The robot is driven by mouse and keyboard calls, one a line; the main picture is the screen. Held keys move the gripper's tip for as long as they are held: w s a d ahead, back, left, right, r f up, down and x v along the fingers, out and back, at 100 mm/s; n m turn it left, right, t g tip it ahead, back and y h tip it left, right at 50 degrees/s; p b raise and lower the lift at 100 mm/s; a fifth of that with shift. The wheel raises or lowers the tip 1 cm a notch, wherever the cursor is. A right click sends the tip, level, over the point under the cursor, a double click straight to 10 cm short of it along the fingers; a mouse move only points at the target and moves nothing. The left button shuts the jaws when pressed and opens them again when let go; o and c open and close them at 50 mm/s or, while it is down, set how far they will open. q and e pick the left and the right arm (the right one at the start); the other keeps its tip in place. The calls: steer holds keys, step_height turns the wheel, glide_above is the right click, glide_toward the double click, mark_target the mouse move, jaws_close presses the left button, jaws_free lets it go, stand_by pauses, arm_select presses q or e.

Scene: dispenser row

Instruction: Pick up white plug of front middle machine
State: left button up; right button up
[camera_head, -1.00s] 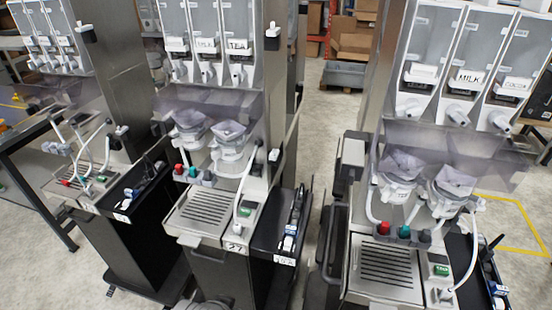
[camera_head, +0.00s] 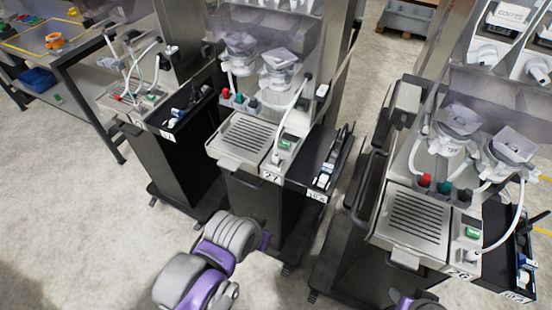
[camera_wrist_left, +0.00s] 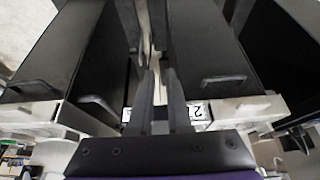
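The front middle machine (camera_head: 240,139), labelled 27, stands in the centre of the head view. A white hose curves down its right side to a white plug-like end (camera_head: 276,158) beside a green-lit button. Another small white piece (camera_head: 322,90) sits on its column; I cannot tell for sure which is the plug. My left arm reaches in from the bottom, below and in front of this machine, apart from both white pieces. In the left wrist view my left gripper (camera_wrist_left: 160,73) has its two fingers apart with nothing between them. My right gripper's fingers are not in view.
A similar machine (camera_head: 410,222) stands close on the right and another (camera_head: 140,100) on the left. A narrow black side tray (camera_head: 328,170) with small items flanks the middle machine. A table (camera_head: 65,50) is at upper left. The floor at lower left is clear.

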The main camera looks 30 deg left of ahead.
arm_select(q)
steer(key=o, duration=0.6)
steer(key=w+a+r+g+p, duration=0.1)
steer(key=w+a+r+g, duration=0.1)
steer(key=w+r, duration=0.7)
step_height(320, 180, up, 6)
steer(key=g+p, duration=0.1)
steer(key=g, duration=0.2)
glide_above(276, 155)
steer(key=f, duration=0.4)
steer(key=shift+d+f, duration=0.15)
steer(key=shift+d, duration=0.1)
steer(key=shift+a+f, duration=0.15)
steer(key=shift+f, duration=1.3)
steer(key=shift+a+f, duration=0.1)
steer(key=shift+f, duration=1.3)
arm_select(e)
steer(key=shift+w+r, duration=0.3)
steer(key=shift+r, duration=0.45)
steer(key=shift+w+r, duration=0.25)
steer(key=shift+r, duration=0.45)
